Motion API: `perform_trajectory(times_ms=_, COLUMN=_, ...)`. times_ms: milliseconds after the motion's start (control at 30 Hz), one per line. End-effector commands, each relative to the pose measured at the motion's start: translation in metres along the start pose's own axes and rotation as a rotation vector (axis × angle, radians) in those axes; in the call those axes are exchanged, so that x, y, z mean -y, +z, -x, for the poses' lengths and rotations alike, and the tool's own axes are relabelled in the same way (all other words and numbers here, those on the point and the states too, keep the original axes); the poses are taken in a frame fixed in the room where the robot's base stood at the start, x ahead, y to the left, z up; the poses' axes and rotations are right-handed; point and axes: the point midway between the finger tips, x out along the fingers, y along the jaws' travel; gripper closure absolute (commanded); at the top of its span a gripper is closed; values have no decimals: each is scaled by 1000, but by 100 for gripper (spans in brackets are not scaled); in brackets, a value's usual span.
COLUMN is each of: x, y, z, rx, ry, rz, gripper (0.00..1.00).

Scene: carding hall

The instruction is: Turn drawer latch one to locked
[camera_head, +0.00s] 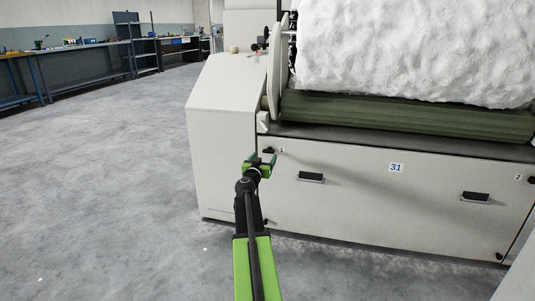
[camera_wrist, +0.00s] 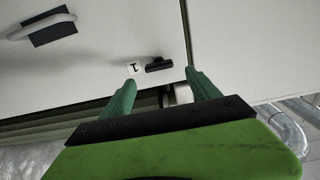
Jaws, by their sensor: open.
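Drawer latch one (camera_head: 268,150) is a small black knob on the upper left corner of the white drawer front (camera_head: 345,190), beside a label "1" (camera_head: 281,150). In the wrist view, which looks turned over, the latch (camera_wrist: 159,65) is a short dark bar lying about level, right of its label (camera_wrist: 134,70). My gripper (camera_head: 262,159) is open and empty, just in front of and slightly below the latch in the head view. In the wrist view the latch shows between and just beyond the green fingertips (camera_wrist: 160,78). I see no clear contact.
The drawer front has two recessed handles (camera_head: 311,177) (camera_head: 475,197), a "31" plate (camera_head: 396,168) and a second latch (camera_head: 532,180) marked "2". A green roller (camera_head: 400,115) with white fibre (camera_head: 400,50) lies above. The grey floor (camera_head: 110,180) at left is clear.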

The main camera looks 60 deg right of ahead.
Motion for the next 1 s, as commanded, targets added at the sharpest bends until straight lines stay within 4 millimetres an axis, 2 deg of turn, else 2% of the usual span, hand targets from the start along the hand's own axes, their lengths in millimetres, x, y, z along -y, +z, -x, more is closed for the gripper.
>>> perform_trajectory(times_ms=33, x=1, y=0, z=-17, rx=0, ry=2, rz=0, gripper=29)
perform_trajectory(times_ms=100, x=0, y=0, z=-31, rx=0, ry=2, rz=0, gripper=29)
perform_trajectory(times_ms=267, x=1, y=0, z=-53, rx=0, ry=0, rz=0, gripper=29)
perform_trajectory(times_ms=400, x=1, y=0, z=-60, rx=0, ry=0, rz=0, gripper=29)
perform_trajectory(times_ms=667, x=1, y=0, z=-60, rx=0, ry=0, rz=0, gripper=30)
perform_trajectory(times_ms=1000, x=1, y=0, z=-59, rx=0, ry=-1, rz=0, gripper=75)
